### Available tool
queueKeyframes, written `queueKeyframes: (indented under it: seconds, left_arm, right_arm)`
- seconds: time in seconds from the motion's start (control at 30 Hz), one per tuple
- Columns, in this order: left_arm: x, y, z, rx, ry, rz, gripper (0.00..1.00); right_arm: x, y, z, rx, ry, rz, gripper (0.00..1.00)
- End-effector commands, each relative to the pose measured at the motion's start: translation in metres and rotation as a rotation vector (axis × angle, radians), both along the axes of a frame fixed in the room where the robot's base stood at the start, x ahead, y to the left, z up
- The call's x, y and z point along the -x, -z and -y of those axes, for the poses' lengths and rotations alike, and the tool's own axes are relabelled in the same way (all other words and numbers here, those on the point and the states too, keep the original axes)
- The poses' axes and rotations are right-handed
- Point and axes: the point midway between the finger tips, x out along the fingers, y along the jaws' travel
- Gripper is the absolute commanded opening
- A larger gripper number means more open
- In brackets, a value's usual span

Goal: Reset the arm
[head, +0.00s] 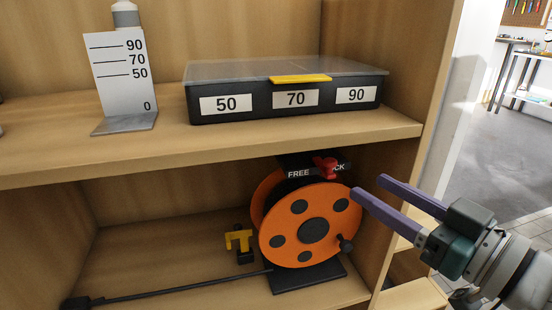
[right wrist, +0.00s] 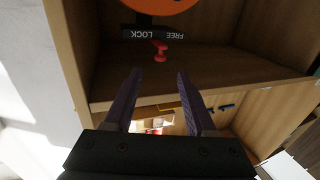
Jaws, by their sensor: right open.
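My right gripper (head: 368,185) comes in from the right with its two purple fingers apart and empty. Its tips are just right of the orange reel (head: 297,207) on the lower shelf. The red lever (head: 325,167) sits on the black FREE/LOCK plate (head: 298,173) above the reel and partly covers the word LOCK. In the right wrist view, upside down, the red lever (right wrist: 160,50) is beyond the open fingers (right wrist: 160,74), in line with the gap and not touched. The left gripper is not in view.
The upper shelf (head: 60,150) holds a black case (head: 230,115) with a yellow latch and a white scale card (head: 122,80). A yellow clamp-like part (head: 239,238) and a black rod (head: 180,290) are left of the reel. The shelf's right side panel (head: 395,200) is close to my gripper.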

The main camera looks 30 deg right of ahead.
Motion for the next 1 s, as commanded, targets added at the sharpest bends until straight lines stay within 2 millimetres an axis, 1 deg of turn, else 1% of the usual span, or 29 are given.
queueKeyframes:
  seconds: [0.43, 0.5, 0.57, 0.67, 0.77, 0.8, 0.87, 0.9, 0.97, 1.0]
  left_arm:
    - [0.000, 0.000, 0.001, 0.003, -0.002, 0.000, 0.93]
    - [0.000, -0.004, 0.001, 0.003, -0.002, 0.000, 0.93]
    - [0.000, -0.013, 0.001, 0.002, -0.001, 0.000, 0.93]
    - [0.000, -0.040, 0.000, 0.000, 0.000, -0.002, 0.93]
    - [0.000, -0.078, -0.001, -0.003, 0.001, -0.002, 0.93]
    - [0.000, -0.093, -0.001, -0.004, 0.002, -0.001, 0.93]
    - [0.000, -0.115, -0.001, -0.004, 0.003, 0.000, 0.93]
    - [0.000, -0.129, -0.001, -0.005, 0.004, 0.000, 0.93]
    - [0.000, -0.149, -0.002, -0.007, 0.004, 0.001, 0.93]
    - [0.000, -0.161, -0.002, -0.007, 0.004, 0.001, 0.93]
  right_arm:
    - [0.000, 0.000, 0.000, 0.000, 0.000, 0.000, 0.56]
    - [0.000, -0.003, -0.001, 0.001, 0.005, -0.007, 0.56]
    - [-0.002, -0.010, -0.002, 0.005, 0.018, -0.030, 0.56]
    - [-0.003, -0.028, -0.006, 0.020, 0.066, -0.119, 0.56]
    - [0.001, -0.050, -0.016, 0.041, 0.123, -0.270, 0.56]
    - [0.005, -0.059, -0.022, 0.050, 0.140, -0.342, 0.56]
    - [0.014, -0.071, -0.031, 0.065, 0.158, -0.457, 0.56]
    - [0.023, -0.079, -0.038, 0.074, 0.163, -0.536, 0.56]
    - [0.038, -0.092, -0.049, 0.089, 0.159, -0.652, 0.56]
    - [0.049, -0.101, -0.057, 0.098, 0.151, -0.725, 0.56]
